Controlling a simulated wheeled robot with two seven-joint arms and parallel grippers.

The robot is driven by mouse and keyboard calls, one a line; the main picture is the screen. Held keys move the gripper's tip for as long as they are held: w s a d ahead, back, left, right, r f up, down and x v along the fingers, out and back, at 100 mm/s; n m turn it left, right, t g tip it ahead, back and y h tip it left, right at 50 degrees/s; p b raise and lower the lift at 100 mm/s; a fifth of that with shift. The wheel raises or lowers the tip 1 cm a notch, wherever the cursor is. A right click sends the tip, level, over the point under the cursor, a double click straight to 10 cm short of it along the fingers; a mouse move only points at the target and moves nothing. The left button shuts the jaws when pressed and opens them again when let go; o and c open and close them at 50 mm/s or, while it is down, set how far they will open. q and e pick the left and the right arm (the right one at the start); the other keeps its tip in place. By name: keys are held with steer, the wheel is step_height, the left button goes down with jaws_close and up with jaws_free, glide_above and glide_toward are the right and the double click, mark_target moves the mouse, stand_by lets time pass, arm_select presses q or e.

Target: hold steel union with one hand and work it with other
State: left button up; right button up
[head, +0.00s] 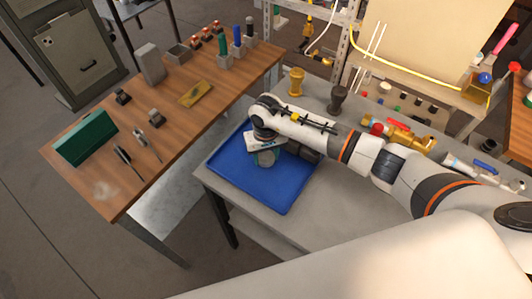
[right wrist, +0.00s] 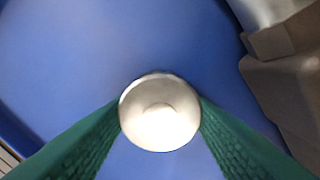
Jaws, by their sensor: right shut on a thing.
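My right arm reaches in from the right in the head view, and its gripper (head: 264,158) points down over the blue tray (head: 278,200). In the right wrist view the two green fingers of the right gripper (right wrist: 160,118) are shut on a round, pale metal piece, seen end-on, which looks like the steel union (right wrist: 160,112). The blue tray (right wrist: 90,60) lies under it; I cannot tell whether the piece touches it. In the head view the wrist and gripper mostly hide the piece. My left gripper is in neither view.
A blurred brownish block (right wrist: 285,85) stands close at the right in the right wrist view. Brass fittings (head: 400,135) and a dark fitting (head: 337,98) stand on the grey bench (head: 240,205). A wooden table (head: 110,190) with tools is at the left. The tray's front is clear.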

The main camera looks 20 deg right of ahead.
steer(key=shift+f, duration=0.15)
steer(key=o, duration=1.1)
